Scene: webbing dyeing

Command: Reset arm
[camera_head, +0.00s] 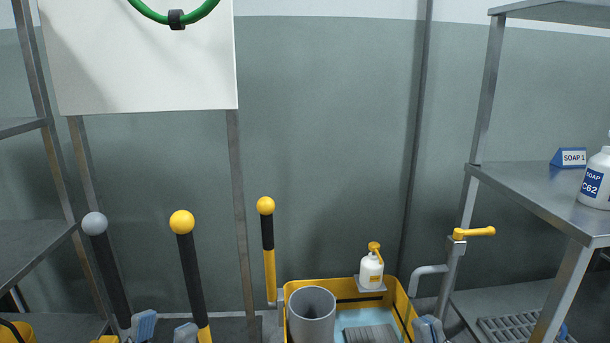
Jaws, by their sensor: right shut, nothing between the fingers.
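My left gripper (165,330) shows at the bottom edge, left of centre, as two blue-grey fingertips with a gap between them. It is open and nothing shows between the tips. My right gripper (429,329) shows at the bottom edge, right of centre. Its fingertips are together, shut and empty, just beside the right edge of a yellow bin (402,301). The rest of both arms is below the picture.
Ball-topped levers (190,270) stand at left. A yellow-handled tap (474,232) stands at right. A steel shelf (530,190) with a soap bottle (596,181) is at far right.

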